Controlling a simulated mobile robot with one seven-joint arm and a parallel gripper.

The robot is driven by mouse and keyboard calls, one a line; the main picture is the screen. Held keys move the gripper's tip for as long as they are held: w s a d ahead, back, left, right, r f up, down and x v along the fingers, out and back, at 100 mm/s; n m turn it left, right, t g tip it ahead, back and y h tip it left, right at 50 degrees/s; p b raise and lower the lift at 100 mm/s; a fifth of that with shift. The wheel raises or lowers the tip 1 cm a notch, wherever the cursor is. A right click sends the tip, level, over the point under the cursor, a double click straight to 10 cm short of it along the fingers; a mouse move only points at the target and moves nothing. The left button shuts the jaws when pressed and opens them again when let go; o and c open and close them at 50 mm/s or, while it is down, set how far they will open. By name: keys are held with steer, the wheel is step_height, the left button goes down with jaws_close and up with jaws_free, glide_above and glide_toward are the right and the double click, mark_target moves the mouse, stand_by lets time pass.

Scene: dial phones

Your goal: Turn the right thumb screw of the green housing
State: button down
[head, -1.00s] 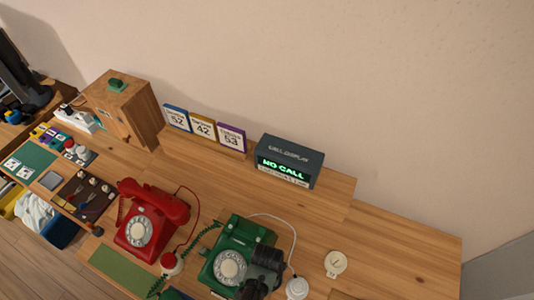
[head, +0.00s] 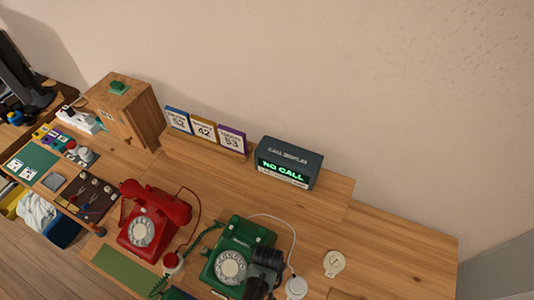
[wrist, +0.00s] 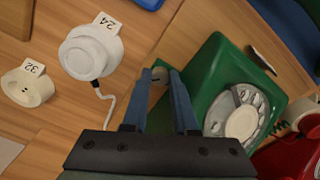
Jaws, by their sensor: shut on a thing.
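The green housing is a green dial phone (head: 238,232) with a pale dial, in the lower middle of the head view. It also shows in the wrist view (wrist: 208,72), with its dial to the right. My gripper (wrist: 161,78) is at the housing's side, its two blue-grey fingers closed on the small right thumb screw (wrist: 157,90). Only part of the screw shows between the fingers. In the head view my dark gripper (head: 262,272) covers the housing's right side, so the screw is hidden there. I cannot tell how far the screw is turned.
A red dial phone (head: 155,218) stands left of the green one. A white round piece tagged 24 (wrist: 92,52) with a cable and a cream piece tagged 32 (wrist: 28,86) lie beside the gripper. A display reading NO CALL (head: 290,162) stands behind.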

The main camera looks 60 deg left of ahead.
steer(key=n, duration=0.4)
steer(key=shift+n+p, duration=0.3)
steer(key=shift+n, duration=2)
steer(key=c, duration=0.7)
jaws_free()
steer(key=shift+p, duration=0.3)
step_height(320, 180, up, 13)
